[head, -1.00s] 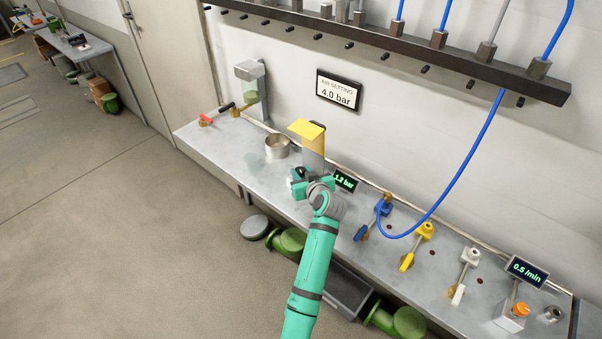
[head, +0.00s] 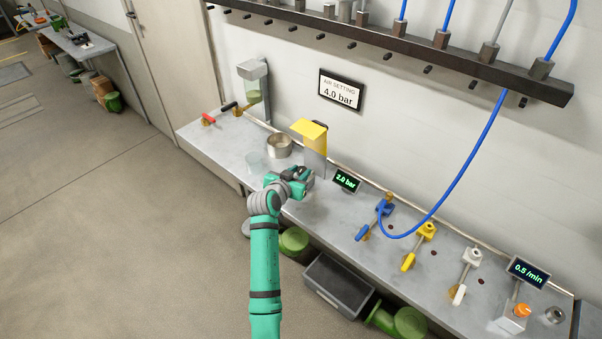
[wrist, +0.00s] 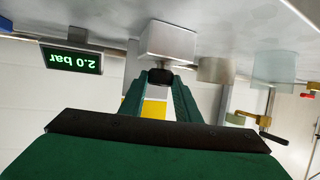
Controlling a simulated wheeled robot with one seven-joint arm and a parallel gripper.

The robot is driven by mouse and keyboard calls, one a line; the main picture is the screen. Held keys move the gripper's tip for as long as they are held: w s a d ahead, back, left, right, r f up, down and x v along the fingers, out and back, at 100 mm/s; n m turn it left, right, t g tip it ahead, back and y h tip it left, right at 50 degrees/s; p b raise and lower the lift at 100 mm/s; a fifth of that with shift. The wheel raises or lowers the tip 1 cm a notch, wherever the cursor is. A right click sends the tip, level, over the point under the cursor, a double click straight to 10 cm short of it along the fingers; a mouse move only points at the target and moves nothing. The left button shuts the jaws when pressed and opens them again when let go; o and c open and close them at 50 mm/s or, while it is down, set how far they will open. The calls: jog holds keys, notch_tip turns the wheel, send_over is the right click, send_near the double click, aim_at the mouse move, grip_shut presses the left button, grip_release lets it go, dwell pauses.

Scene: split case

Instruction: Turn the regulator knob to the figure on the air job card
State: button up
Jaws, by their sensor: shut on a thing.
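The air job card (head: 341,90) on the wall reads "AIR SETTING 4.0 bar". The regulator display (head: 346,180) on the bench reads 2.0 bar; it also shows upside down in the wrist view (wrist: 72,59). My gripper (head: 305,179) is at the bench, left of the display. In the wrist view my gripper (wrist: 160,80) is shut on the dark regulator knob (wrist: 160,76), which sticks out from a pale block (wrist: 166,42). In the head view my gripper hides the knob.
To the right are blue (head: 375,220), yellow (head: 418,245) and white (head: 465,275) valve handles. A blue hose (head: 470,155) hangs over the bench.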

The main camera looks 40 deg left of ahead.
jog(key=m+h, duration=0.4)
jog(key=h, duration=0.1)
jog(key=shift+w+a, duration=0.1)
jog(key=shift+a, duration=0.3)
jog(key=shift+w+a+m+g+h, duration=0.15)
jog(key=shift+m+g+h, duration=0.25)
jog(key=shift+m+h, duration=0.7)
jog(key=shift+a+m+g+h, duration=0.1)
jog(key=shift+m+g+h, duration=0.3)
jog(key=shift+m+h, duration=0.7)
jog(key=shift+a+f+m+g+h, duration=0.1)
jog(key=shift+a+m+g+h, duration=0.1)
jog(key=shift+m+g+h, duration=0.3)
jog(key=shift+w+a, duration=0.1)
jog(key=shift+o, duration=0.4)
jog(key=shift+a+m+h, duration=0.3)
jog(key=shift+m+h, duration=0.2)
jog(key=shift+g, duration=0.3)
jog(key=shift+c, duration=0.4)
jog(key=shift+m+h, duration=0.3)
jog(key=shift+m, duration=0.1)
jog(key=shift+d+r, duration=0.2)
jog(key=shift+r, duration=0.15)
